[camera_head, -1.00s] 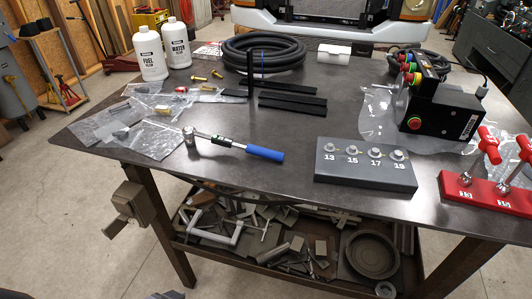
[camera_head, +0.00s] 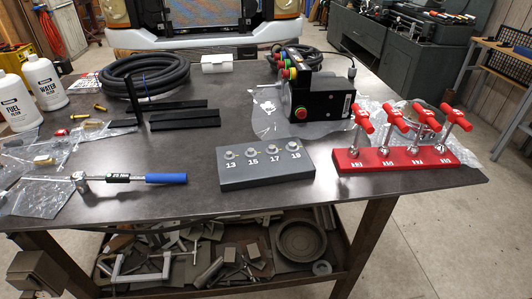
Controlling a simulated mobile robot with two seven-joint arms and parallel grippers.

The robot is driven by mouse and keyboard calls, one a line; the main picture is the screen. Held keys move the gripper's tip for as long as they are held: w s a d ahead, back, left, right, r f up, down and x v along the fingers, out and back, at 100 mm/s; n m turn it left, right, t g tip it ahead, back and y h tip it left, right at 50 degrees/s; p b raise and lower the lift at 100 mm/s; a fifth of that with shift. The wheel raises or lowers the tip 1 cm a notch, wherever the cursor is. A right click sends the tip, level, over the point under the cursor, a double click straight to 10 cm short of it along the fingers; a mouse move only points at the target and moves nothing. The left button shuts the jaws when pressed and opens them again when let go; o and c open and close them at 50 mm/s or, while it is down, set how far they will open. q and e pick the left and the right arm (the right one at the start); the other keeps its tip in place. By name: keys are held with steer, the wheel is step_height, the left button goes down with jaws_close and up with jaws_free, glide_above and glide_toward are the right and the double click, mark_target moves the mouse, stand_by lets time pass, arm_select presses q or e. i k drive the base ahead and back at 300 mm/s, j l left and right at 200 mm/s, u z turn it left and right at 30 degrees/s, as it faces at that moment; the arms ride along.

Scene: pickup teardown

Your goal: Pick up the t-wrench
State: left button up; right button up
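Several T-wrenches with red handles stand upright in a red holder (camera_head: 348,163) at the right of the table. The leftmost T-wrench (camera_head: 361,120) and the rightmost T-wrench (camera_head: 455,117) show clearly, with two more between them. Their metal shafts go down into the holder, and its white size labels are too small to read surely. Neither of my grippers is in view.
The dark table (camera_head: 200,200) carries a grey socket block (camera_head: 265,166) left of the holder. A blue-handled ratchet (camera_head: 135,179) lies at the left. A black box with coloured buttons (camera_head: 322,98) stands behind the holder.

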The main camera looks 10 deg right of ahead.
mark_target(427, 116)
steer(key=z, duration=1.35)
steer(key=i+l+u, duration=0.1)
steer(key=l+u, duration=0.15)
steer(key=u, duration=0.15)
steer(key=l+u, duration=0.2)
steer(key=u, duration=0.25)
steer(key=l+u, duration=0.3)
steer(key=l, duration=1.05)
steer(key=k+l+u, duration=0.15)
steer(key=l, duration=0.9)
